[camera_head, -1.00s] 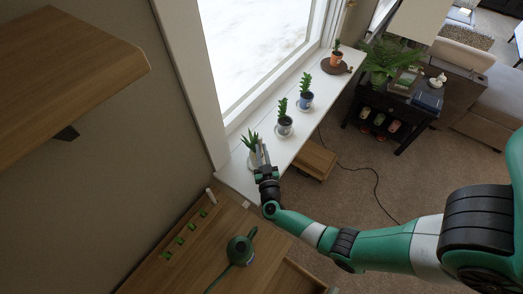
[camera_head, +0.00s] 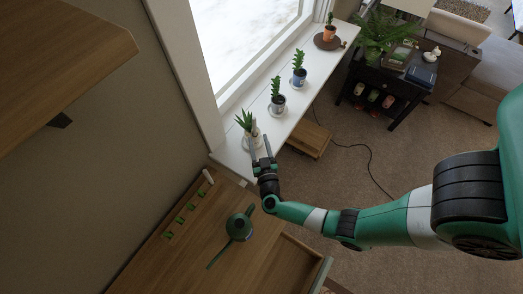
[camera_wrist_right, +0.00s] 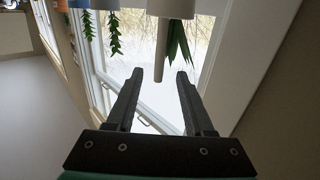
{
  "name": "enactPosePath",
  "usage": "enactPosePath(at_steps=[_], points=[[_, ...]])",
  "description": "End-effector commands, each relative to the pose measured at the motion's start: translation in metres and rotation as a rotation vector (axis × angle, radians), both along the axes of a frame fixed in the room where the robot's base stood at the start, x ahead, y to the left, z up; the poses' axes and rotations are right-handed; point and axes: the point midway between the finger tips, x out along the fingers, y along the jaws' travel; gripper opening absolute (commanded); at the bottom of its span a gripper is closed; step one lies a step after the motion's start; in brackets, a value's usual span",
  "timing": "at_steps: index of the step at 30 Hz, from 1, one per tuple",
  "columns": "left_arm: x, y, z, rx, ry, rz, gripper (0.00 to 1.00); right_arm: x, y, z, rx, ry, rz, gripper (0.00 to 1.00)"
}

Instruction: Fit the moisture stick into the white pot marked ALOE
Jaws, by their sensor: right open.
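The white pot with the aloe (camera_head: 252,141) stands upright at the near end of the white windowsill. It shows upside down at the top of the right wrist view (camera_wrist_right: 171,8), and no marking is readable. The pale grey moisture stick (camera_wrist_right: 161,48) stands in the pot beside the aloe leaves (camera_wrist_right: 179,42). It also shows as a small grey upright in the head view (camera_head: 254,125). My right gripper (camera_head: 260,142) is open at the pot's near side. In the wrist view its fingers (camera_wrist_right: 160,74) are apart, with the stick's free end between them and clear of both. My left gripper is out of view.
Several other potted plants, such as a grey pot (camera_head: 278,106) and a blue-white pot (camera_head: 298,80), line the windowsill (camera_head: 234,159). A green watering can (camera_head: 240,226) and several small green items (camera_head: 180,220) are on the wooden desk (camera_head: 195,255). The window is close behind the pots.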

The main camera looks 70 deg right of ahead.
Motion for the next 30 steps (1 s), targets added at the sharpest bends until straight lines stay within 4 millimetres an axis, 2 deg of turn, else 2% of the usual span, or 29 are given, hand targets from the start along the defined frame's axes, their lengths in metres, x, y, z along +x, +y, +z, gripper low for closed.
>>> enactPosePath(at_steps=[3,9,30], points=[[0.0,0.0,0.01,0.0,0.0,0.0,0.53,-0.016,0.027,0.003,0.0,0.001,0.007,0.53],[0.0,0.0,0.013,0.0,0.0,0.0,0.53,-0.033,0.051,0.002,-0.001,-0.001,0.003,0.53],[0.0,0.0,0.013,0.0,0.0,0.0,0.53,-0.036,0.054,0.001,-0.001,-0.001,0.0,0.53]])
